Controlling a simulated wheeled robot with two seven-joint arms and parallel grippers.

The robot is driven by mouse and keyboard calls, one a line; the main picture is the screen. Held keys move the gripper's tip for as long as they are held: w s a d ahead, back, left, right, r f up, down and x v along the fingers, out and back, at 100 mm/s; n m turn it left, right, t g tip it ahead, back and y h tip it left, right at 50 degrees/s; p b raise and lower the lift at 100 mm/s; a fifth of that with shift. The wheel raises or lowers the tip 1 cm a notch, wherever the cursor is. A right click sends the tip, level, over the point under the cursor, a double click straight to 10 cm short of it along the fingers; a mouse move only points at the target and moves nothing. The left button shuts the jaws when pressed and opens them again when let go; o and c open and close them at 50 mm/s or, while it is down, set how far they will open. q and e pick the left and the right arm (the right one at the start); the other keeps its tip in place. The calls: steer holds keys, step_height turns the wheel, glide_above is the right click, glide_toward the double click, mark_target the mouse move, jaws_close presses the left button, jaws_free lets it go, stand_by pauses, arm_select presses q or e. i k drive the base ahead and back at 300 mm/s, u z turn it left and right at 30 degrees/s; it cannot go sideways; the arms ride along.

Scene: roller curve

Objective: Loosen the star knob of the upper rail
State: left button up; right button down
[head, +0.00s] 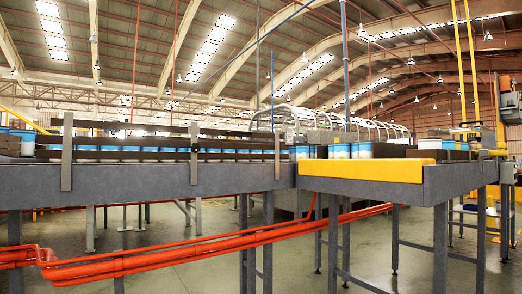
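Two long brown guide rails run one above the other along the conveyor on the left. The upper rail (130,127) is the thinner-looking one, and the lower rail (120,155) runs below it in front of blue-and-white containers. Upright grey brackets (67,150) stand along the rails. A small dark knob-like part (196,149) sits by the middle bracket (194,163), at about the lower rail's height. It is too small to tell its shape or whether it is the star knob. Neither of my grippers is in view.
The grey conveyor frame (130,182) meets a second section with a yellow side panel (360,170) at right. Several blue-and-white containers (340,151) stand there. Orange pipes (200,247) run low in front. A yellow post (475,75) rises at far right. Open floor lies below.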

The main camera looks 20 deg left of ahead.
mark_target(195, 148)
steer(key=z, duration=0.55)
steer(key=i, duration=1.95)
steer(key=u, duration=1.15)
steer(key=i, duration=0.75)
steer(key=u, duration=0.7)
